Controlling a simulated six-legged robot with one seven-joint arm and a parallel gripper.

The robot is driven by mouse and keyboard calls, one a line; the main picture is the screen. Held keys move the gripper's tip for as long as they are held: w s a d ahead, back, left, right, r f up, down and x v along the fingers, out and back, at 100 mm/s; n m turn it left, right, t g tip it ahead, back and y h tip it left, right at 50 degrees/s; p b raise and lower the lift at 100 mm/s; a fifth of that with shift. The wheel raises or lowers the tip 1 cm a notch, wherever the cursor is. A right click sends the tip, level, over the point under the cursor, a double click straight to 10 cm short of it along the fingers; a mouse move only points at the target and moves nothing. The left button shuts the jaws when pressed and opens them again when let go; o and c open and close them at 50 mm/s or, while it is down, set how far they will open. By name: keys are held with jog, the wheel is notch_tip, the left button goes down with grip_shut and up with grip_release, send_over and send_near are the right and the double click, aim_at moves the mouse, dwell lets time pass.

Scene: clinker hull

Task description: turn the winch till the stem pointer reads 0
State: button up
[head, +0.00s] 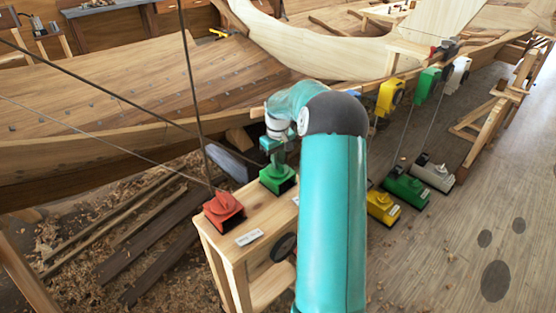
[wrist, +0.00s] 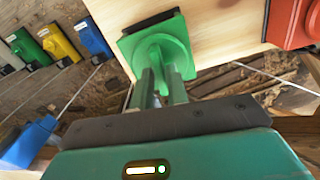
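A green winch (head: 277,178) with a raised turning handle stands on the wooden bench, and it also shows in the wrist view (wrist: 178,48). A red winch (head: 224,210) stands to its left on the bench; its edge shows at the upper right of the wrist view (wrist: 292,22). My gripper (wrist: 162,88) is at the green winch's handle, with one finger on each side of it. I cannot tell whether the fingers press on it. In the head view my gripper (head: 275,150) is just above the green winch. I cannot make out the stem pointer or its reading.
A pale label (head: 249,237) lies on the bench (head: 222,247), with a dark wheel (head: 285,247) below. Taut lines rise from the red winch. Yellow (head: 382,207), green (head: 406,189) and white (head: 433,175) units stand on the floor. The plank hull (head: 130,85) lies behind.

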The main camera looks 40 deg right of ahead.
grip_shut()
jog(key=shift+m, duration=0.5)
jog(key=m, duration=0.3)
jog(key=shift+m, duration=0.4)
jog(key=m, duration=0.6)
jog(key=shift+r, duration=0.1)
jog(key=shift+o, duration=2.4)
grip_release()
